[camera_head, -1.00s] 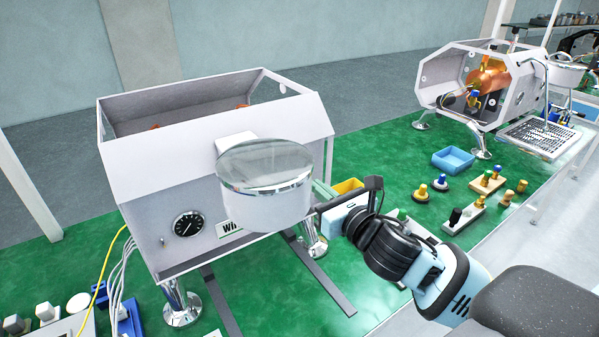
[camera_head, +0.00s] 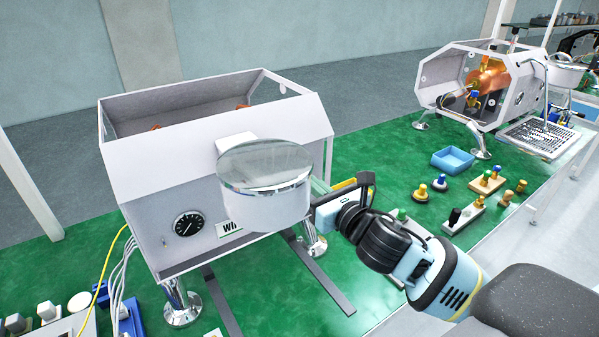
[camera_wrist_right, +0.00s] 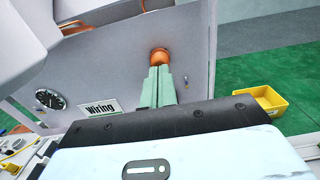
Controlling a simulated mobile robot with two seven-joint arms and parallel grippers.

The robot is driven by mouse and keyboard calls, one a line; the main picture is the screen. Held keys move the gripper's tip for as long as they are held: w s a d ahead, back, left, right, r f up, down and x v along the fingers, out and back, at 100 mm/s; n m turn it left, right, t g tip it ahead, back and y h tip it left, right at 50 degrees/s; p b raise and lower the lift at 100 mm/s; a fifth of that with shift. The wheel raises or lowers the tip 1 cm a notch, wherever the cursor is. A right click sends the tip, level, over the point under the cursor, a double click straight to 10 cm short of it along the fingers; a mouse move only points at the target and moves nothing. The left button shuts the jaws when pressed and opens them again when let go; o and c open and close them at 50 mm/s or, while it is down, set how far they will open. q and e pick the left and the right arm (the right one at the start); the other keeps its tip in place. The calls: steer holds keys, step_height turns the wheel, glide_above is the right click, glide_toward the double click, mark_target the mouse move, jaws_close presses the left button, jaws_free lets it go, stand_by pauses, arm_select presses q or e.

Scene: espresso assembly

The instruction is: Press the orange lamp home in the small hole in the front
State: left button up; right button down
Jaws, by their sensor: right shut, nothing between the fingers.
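The orange lamp (camera_wrist_right: 160,56) shows in the right wrist view as a round orange cap against the grey front panel (camera_wrist_right: 110,70) of the machine. My right gripper (camera_wrist_right: 158,72) is shut, with its two pale green fingers side by side and their tips at the lamp's lower edge, apparently touching it. The fingers hide part of the lamp, and I cannot tell how deep it sits. In the head view the machine (camera_head: 170,190) stands on the green mat, and its round white group head hides the lamp and my fingertips. My left gripper is not in view.
The round group head (camera_head: 265,185) juts out beside my right gripper. A yellow bin (camera_wrist_right: 262,103) stands to the right. A blue tray (camera_head: 453,159), several knobs and a second machine (camera_head: 480,85) are farther right. Cables (camera_head: 120,275) hang at the left.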

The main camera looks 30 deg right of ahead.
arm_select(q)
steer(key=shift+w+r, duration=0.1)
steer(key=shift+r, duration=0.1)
arm_select(e)
steer(key=shift+w, duration=0.7)
steer(key=shift+s, duration=0.1)
